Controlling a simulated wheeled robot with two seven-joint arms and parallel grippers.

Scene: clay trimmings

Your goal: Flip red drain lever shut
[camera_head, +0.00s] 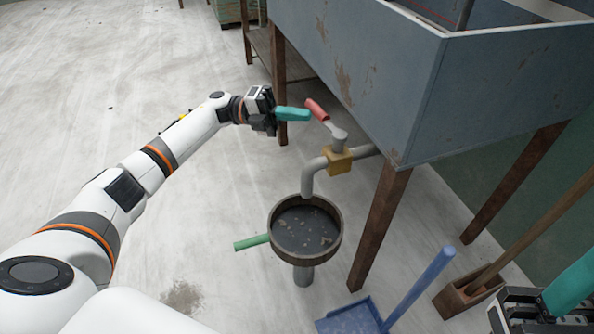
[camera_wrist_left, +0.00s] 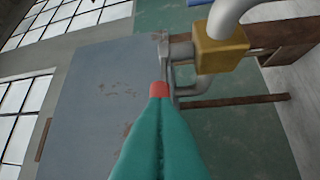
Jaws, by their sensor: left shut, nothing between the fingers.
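The red drain lever (camera_head: 317,109) sits on top of a grey pipe valve with a brass body (camera_head: 340,160), under the blue-grey trough (camera_head: 355,60). The lever tilts up and to the left, away from the valve. My left gripper (camera_head: 308,115) is shut and empty, its teal fingertips right beside the red grip. In the left wrist view the red grip (camera_wrist_left: 159,89) shows just past the closed teal fingertips (camera_wrist_left: 160,105); I cannot tell whether they touch. The brass body (camera_wrist_left: 222,45) is up and right there. My right gripper (camera_head: 540,305) is partly in view at the lower right, its jaw state unclear.
A round dark basin (camera_head: 335,240) with a green handle (camera_head: 251,242) stands below the spout. A blue dustpan (camera_head: 350,317) and a wooden box with a pole (camera_head: 465,295) are on the floor. Brown trough legs (camera_head: 380,225) stand close by. The floor at left is clear.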

